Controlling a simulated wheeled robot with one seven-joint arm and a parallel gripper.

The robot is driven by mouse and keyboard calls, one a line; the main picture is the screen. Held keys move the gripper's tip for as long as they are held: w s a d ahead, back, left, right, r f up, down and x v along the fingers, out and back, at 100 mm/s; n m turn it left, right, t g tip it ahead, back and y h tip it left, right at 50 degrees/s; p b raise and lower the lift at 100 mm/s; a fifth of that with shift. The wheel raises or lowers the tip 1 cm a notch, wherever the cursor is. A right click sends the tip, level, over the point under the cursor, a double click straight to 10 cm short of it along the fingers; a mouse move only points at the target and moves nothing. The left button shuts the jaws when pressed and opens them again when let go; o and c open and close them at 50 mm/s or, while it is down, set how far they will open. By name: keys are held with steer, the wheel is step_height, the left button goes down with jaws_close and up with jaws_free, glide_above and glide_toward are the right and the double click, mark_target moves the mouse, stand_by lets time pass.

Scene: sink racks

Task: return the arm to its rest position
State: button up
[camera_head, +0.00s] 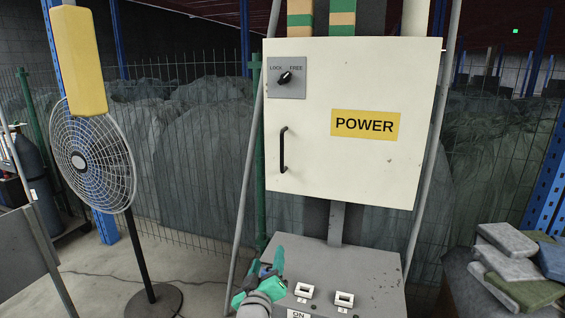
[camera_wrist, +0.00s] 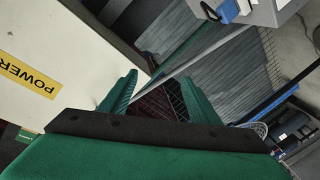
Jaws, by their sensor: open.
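My gripper (camera_head: 268,264) shows low in the middle of the head view, in front of the grey lower box and below the cream power cabinet (camera_head: 350,170). In the wrist view its two green fingers (camera_wrist: 160,82) stand apart with nothing between them. The cabinet door is closed, with a black handle (camera_head: 283,150) and a yellow POWER label (camera_head: 365,125). Its knob (camera_head: 285,78) sits between the LOCK and FREE marks. The cabinet also fills the left of the wrist view (camera_wrist: 85,45).
The grey lower box (camera_head: 385,275) has two white-framed switches and an ON label. A standing fan (camera_head: 95,165) is at left, and grey and green slabs (camera_head: 510,255) are stacked at right. Wire fencing runs behind.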

steer(key=s+d+f+m+g+y, duration=0.1)
steer(key=s+d+f+m+y, duration=0.1)
steer(key=s+f, duration=2.1)
steer(key=s+d+m, duration=0.2)
steer(key=s+m, duration=0.2)
steer(key=s, duration=2.5)
steer(key=shift+s+r+g, duration=0.25)
steer(key=shift+s+g, duration=0.05)
steer(key=shift+s, duration=0.1)
